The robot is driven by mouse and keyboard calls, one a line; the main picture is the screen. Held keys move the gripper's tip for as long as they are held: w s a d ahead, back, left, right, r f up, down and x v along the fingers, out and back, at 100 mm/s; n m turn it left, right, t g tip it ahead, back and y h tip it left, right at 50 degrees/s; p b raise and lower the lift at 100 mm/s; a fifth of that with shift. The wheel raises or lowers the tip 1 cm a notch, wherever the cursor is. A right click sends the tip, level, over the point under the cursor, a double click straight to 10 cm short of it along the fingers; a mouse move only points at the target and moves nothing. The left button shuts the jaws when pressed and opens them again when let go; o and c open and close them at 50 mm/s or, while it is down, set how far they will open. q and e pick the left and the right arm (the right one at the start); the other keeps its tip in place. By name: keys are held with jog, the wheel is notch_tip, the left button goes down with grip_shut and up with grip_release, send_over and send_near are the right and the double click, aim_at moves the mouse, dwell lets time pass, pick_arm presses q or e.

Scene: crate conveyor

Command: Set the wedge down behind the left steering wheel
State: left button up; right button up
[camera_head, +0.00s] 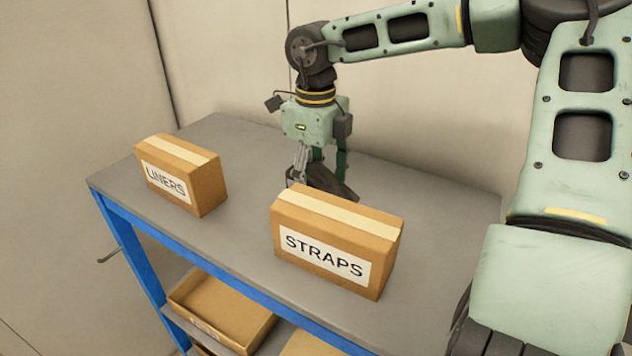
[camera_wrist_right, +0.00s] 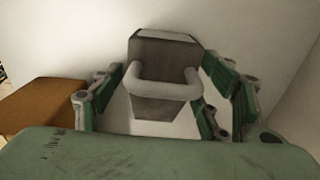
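The wedge, a dark grey block with a light bar handle, shows in the wrist view (camera_wrist_right: 165,52) and partly in the head view (camera_head: 330,182). The STRAPS box hides its lower end in the head view, so I cannot see whether it touches the shelf. My right gripper (camera_head: 321,162) is over the wedge, fingers pointing down. In the wrist view its green fingers (camera_wrist_right: 162,95) stand wide apart on either side of the wedge and its handle, with a small gap showing on the left. No steering wheel is visible. My left gripper is out of view.
The LINERS box (camera_head: 205,190) stands at the left of the grey tabletop (camera_head: 235,250). The STRAPS box (camera_head: 385,250) stands at the front, close to my right gripper. An open carton (camera_head: 255,335) sits on the lower shelf. A wall is behind. The right part of the top is clear.

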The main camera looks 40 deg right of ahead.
jog(key=c, duration=1.5)
jog(key=shift+r, duration=0.1)
jog(key=shift+c, duration=1)
